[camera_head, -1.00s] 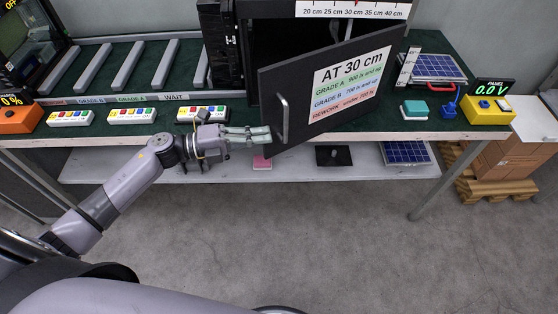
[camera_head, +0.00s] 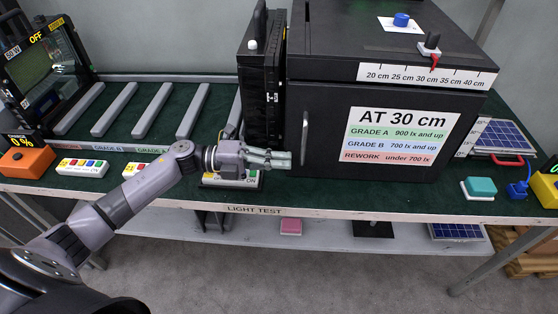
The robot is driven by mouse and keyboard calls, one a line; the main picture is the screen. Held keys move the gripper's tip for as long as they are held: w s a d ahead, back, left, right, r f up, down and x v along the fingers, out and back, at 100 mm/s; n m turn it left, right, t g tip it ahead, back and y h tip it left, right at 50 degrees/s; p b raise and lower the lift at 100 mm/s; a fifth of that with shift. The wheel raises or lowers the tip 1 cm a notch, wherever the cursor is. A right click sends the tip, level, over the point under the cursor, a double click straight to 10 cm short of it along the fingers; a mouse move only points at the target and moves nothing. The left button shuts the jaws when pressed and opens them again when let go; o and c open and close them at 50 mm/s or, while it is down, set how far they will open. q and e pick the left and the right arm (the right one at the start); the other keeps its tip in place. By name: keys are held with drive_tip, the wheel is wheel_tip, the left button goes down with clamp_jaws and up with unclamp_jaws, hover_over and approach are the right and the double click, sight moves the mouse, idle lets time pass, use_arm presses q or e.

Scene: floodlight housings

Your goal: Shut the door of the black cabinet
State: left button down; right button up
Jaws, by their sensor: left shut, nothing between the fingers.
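The black cabinet (camera_head: 325,62) stands on the green-topped bench. Its door (camera_head: 325,155) lies flat across the front, flush with the body as far as I can see, and bears a paper sign (camera_head: 398,135) reading "AT 30 cm". The upright silver door handle (camera_head: 304,131) is at the door's left edge. My left gripper (camera_head: 288,159) is shut and empty, with its fingertips at the door's lower left edge, just below the handle. I cannot tell whether they touch it. My right gripper is not in view.
Left of the cabinet stand a black case (camera_head: 260,90) and roller bars (camera_head: 160,108). Button boxes (camera_head: 82,168) line the front edge. A teal button (camera_head: 481,187) and a solar panel (camera_head: 497,137) are on the right. A shelf (camera_head: 330,237) runs below.

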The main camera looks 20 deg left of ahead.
use_arm(q)
drive_tip(key=v, duration=1.2)
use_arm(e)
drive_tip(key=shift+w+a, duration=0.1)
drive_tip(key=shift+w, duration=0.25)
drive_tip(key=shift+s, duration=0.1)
